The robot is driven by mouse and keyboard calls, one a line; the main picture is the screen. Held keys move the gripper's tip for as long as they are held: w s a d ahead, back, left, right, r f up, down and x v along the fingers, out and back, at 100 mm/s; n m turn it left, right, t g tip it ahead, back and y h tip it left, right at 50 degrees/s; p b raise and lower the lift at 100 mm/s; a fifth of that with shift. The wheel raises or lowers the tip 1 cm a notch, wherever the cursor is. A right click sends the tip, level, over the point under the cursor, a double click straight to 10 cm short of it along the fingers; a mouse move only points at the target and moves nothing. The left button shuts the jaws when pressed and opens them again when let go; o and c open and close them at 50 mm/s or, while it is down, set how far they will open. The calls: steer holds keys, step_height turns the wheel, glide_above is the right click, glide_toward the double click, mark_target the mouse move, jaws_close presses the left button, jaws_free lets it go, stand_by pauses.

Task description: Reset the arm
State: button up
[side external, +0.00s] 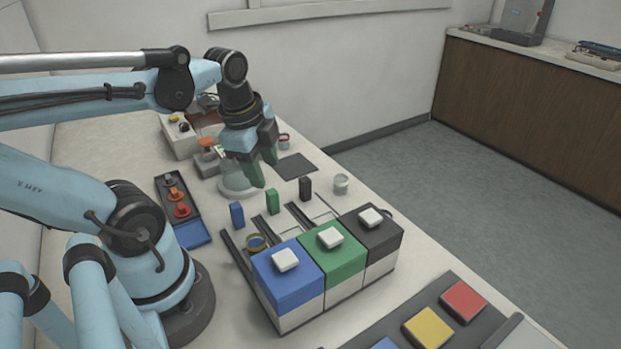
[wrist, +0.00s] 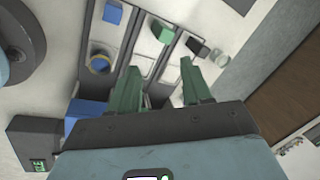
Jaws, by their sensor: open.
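My gripper (side external: 257,170) hangs at the end of my arm above the far part of the bench, with its green-tipped fingers pointing down, open and empty. In the wrist view its two green fingers (wrist: 160,88) stand apart with nothing between them. In the side view the fingers are in front of a clear round-based item (side external: 236,187), which they partly hide. I cannot tell the exact gap between the fingertips and the bench.
Blue (side external: 288,280), green (side external: 333,256) and black (side external: 372,235) boxes with white knobs stand on the bench, with matching upright handles behind them. A dark tray (side external: 170,198) holds red and orange knobs. A panel (side external: 427,325) with coloured squares is in front.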

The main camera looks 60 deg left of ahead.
steer(key=w+d+n+t+h, duration=0.1)
steer(key=w+d+n+t, duration=0.3)
steer(key=w+d+n, duration=0.2)
steer(key=shift+d+r+n, duration=0.3)
steer(key=shift+d+n, duration=0.65)
steer(key=shift+n, duration=1.45)
